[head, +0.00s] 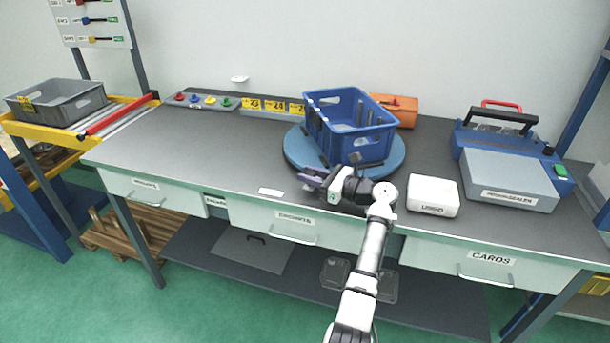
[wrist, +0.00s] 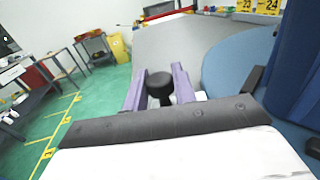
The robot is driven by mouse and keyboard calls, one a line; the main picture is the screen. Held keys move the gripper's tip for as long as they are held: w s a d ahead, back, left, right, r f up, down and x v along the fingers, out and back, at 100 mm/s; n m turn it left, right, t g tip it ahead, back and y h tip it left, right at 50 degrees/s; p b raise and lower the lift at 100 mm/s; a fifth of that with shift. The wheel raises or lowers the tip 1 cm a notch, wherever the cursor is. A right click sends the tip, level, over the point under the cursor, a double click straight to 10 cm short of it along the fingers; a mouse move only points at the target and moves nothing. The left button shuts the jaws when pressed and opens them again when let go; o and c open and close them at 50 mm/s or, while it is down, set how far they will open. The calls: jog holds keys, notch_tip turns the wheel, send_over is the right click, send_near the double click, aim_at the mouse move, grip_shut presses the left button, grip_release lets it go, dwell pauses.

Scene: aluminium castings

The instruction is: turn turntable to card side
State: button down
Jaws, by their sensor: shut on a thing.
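The turntable (head: 296,155) is a round blue disc on the grey bench. A blue crate (head: 358,143) with cut-out handles stands on it. My gripper (head: 314,180) is at the disc's front left edge, low over the bench. In the wrist view, its purple fingers (wrist: 160,88) are shut on a black knob (wrist: 159,82). The blue disc (wrist: 228,62) and the crate (wrist: 298,65) show to the right of the fingers there. How the knob joins the disc is hidden. The drawer labelled CARDS (head: 490,260) is at the bench's front right.
A white box (head: 433,196) sits right of my wrist. A blue and grey sealer (head: 510,175) stands at the right, and an orange box (head: 402,110) behind the crate. A grey tote (head: 58,103) rests at far left. The left part of the bench top is mostly clear.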

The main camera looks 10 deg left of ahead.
jog(key=shift+s+d+n+g, duration=0.25)
jog(key=shift+d+n+g, duration=0.15)
jog(key=shift+d+g, duration=0.25)
jog(key=shift+f, duration=0.1)
jog(key=c, duration=1.2)
grip_release()
jog(key=shift+d, duration=0.1)
jog(key=b+v, duration=0.1)
jog(key=v, duration=0.6)
jog(key=b+v, duration=0.2)
jog(key=v, duration=0.4)
jog(key=shift+d+f, duration=0.15)
jog(key=shift+d, duration=0.2)
